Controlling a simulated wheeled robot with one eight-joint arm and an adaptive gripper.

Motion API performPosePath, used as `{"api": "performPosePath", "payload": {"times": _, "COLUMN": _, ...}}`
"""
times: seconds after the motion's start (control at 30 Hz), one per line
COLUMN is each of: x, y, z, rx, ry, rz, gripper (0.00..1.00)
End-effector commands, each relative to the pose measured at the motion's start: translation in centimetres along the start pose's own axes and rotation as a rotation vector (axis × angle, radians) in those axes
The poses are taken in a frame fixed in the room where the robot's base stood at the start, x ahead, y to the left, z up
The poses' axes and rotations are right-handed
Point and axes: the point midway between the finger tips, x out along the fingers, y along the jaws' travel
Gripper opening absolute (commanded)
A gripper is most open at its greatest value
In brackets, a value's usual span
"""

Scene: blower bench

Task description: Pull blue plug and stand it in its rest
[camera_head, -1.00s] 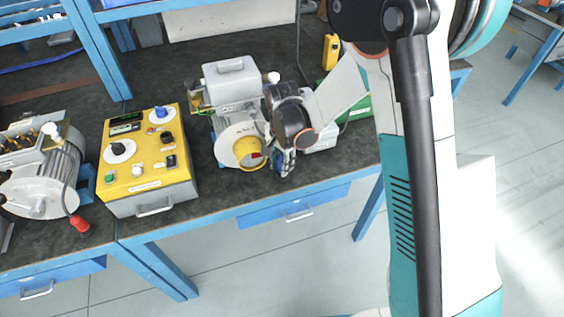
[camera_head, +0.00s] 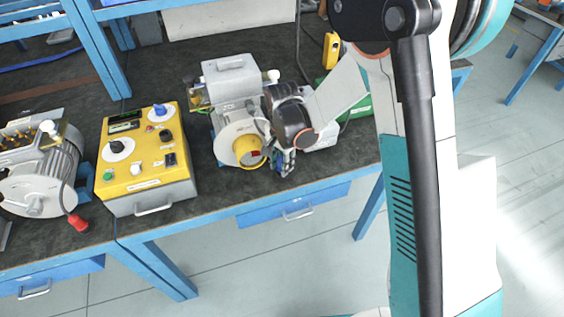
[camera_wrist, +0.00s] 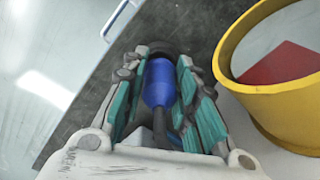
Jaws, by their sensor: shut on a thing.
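The blue plug (camera_wrist: 158,84) is between the two teal-and-grey fingers of my gripper (camera_wrist: 158,58) in the wrist view. The gripper is shut on it, and a dark cable runs from the plug's near end. A dark round part shows at the plug's far end; I cannot tell whether the plug is seated in anything. In the head view my gripper (camera_head: 283,161) is at the front of the blower (camera_head: 232,112), just right of its yellow ring (camera_head: 248,150), and my wrist hides part of this area. I cannot make out the plug's rest.
The yellow ring (camera_wrist: 234,83) is close to the right of the fingers in the wrist view. A yellow control box (camera_head: 148,182) stands left of the blower, and a second machine (camera_head: 42,172) is at the far left. The bench's front edge (camera_head: 215,217) is just ahead of my gripper.

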Motion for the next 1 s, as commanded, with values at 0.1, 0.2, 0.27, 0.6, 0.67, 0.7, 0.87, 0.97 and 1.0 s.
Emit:
{"api": "performPosePath", "payload": {"times": 0.1, "x": 0.2, "y": 0.0, "z": 0.0, "rx": 0.000, "ry": 0.000, "rz": 0.000, "gripper": 0.00}}
{"api": "performPosePath", "payload": {"times": 0.2, "x": 0.3, "y": 0.0, "z": 0.0, "rx": 0.000, "ry": 0.000, "rz": 0.000, "gripper": 0.00}}
{"api": "performPosePath", "payload": {"times": 0.27, "x": 0.4, "y": 0.0, "z": 0.0, "rx": 0.000, "ry": 0.000, "rz": 0.000, "gripper": 0.00}}
{"api": "performPosePath", "payload": {"times": 0.6, "x": 0.9, "y": 0.0, "z": 0.0, "rx": 0.000, "ry": 0.000, "rz": 0.000, "gripper": 0.00}}
{"api": "performPosePath", "payload": {"times": 0.67, "x": 1.0, "y": 0.0, "z": 0.0, "rx": 0.000, "ry": 0.000, "rz": 0.000, "gripper": 0.00}}
{"api": "performPosePath", "payload": {"times": 0.7, "x": 1.0, "y": 0.0, "z": 0.0, "rx": 0.000, "ry": 0.000, "rz": 0.000, "gripper": 0.00}}
{"api": "performPosePath", "payload": {"times": 0.87, "x": 1.1, "y": 0.0, "z": 0.0, "rx": 0.000, "ry": 0.000, "rz": 0.000, "gripper": 0.40}}
{"api": "performPosePath", "payload": {"times": 0.97, "x": 1.1, "y": 0.0, "z": 0.0, "rx": 0.000, "ry": 0.000, "rz": 0.000, "gripper": 0.50}}
{"api": "performPosePath", "payload": {"times": 1.0, "x": 1.1, "y": 0.0, "z": 0.0, "rx": 0.000, "ry": 0.000, "rz": 0.000, "gripper": 0.50}}
